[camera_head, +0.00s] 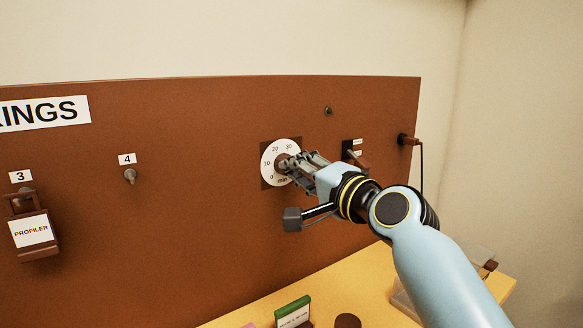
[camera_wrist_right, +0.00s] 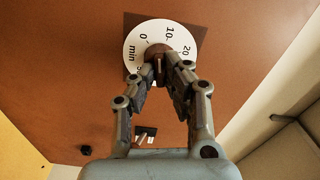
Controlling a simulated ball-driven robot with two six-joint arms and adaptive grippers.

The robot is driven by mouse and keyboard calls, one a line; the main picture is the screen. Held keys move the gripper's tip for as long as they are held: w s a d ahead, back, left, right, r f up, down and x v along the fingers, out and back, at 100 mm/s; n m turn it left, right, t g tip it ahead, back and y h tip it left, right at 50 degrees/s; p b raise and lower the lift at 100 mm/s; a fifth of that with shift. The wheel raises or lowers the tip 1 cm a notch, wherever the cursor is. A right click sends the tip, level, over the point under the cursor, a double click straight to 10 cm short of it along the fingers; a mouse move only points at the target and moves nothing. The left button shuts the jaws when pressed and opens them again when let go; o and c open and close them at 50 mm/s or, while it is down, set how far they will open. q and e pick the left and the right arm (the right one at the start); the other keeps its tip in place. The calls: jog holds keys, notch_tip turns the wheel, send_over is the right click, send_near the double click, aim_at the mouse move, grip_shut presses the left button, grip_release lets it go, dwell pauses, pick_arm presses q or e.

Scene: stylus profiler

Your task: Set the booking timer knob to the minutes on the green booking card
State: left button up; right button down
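The booking timer has a white round dial (camera_head: 268,167) marked with minutes, on the brown board. Its brown knob (camera_head: 281,164) is at the dial's middle, partly covered by my right gripper (camera_head: 291,166). In the right wrist view the dial (camera_wrist_right: 135,50) and knob (camera_wrist_right: 157,50) lie ahead, with my right gripper's fingertips (camera_wrist_right: 161,66) either side of the knob's narrow pointer bar. I cannot tell whether they press on it. A green card holder (camera_head: 292,306) with a white label stands on the yellow table; its small print is unreadable. My left gripper is out of view.
The brown board (camera_head: 200,220) carries a peg (camera_head: 130,176) under number 4 and a hanging PROFILER tag (camera_head: 31,232) under 3. A switch (camera_head: 354,153) and a plug with cable (camera_head: 407,139) are right of the dial. A dark round object (camera_head: 348,321) is on the table (camera_head: 365,275).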

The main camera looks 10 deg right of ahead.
jog(key=m, duration=2.6)
jog(key=shift+r, duration=0.1)
jog(key=c, duration=1.6)
grip_release()
